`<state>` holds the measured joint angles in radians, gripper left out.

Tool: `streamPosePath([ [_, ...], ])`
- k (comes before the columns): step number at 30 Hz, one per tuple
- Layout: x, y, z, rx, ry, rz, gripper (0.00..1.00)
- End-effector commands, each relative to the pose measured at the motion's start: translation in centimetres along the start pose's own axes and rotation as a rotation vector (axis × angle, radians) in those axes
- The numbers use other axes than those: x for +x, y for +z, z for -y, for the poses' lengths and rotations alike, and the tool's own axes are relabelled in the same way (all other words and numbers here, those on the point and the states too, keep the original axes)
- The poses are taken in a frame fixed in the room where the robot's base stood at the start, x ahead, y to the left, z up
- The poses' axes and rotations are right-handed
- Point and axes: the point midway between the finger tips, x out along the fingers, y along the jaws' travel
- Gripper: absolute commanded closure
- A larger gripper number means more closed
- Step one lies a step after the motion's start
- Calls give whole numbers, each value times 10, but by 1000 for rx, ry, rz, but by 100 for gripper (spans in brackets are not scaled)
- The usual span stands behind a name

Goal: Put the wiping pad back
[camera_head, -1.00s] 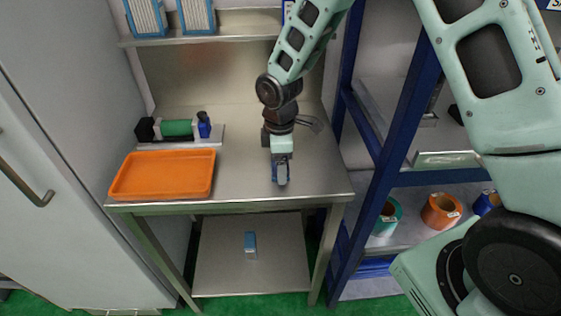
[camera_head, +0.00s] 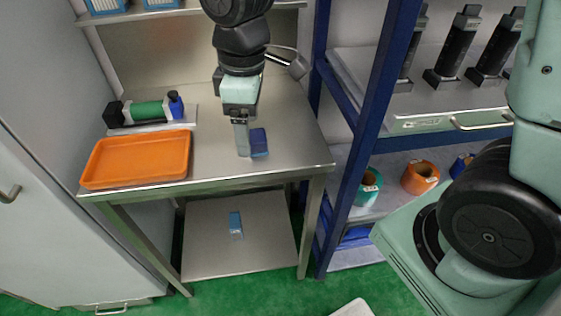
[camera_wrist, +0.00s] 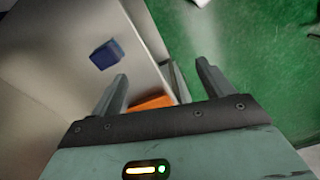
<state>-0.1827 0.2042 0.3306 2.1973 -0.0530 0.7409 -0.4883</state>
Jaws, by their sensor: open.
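A dark blue block, which looks like the wiping pad (camera_head: 259,142), sits on the steel table near its front right edge. My gripper (camera_head: 243,150) is just left of the block in the head view, pointing down over the table. In the wrist view its two fingers (camera_wrist: 162,75) are spread with nothing between them. Whether a finger touches the block I cannot tell.
An orange tray (camera_head: 137,160) is on the table's left. Behind it a small stand (camera_head: 150,127) holds a green roll and a blue bottle. A blue-framed rack (camera_head: 372,130) rises close on the right.

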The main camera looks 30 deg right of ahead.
Motion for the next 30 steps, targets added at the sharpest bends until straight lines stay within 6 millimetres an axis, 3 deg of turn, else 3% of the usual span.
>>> streamPosePath([
  [1, -4, 11, 34, 47, 1, -5, 20],
  [3, -5, 27, 71, 137, -4, -11, 20],
  [6, -4, 51, 108, 246, -7, -16, 20],
  [9, -1, 68, 129, 322, -9, -19, 20],
  [13, 1, 76, 138, 361, -9, -20, 20],
  [30, 1, 76, 137, 362, -10, -19, 20],
])
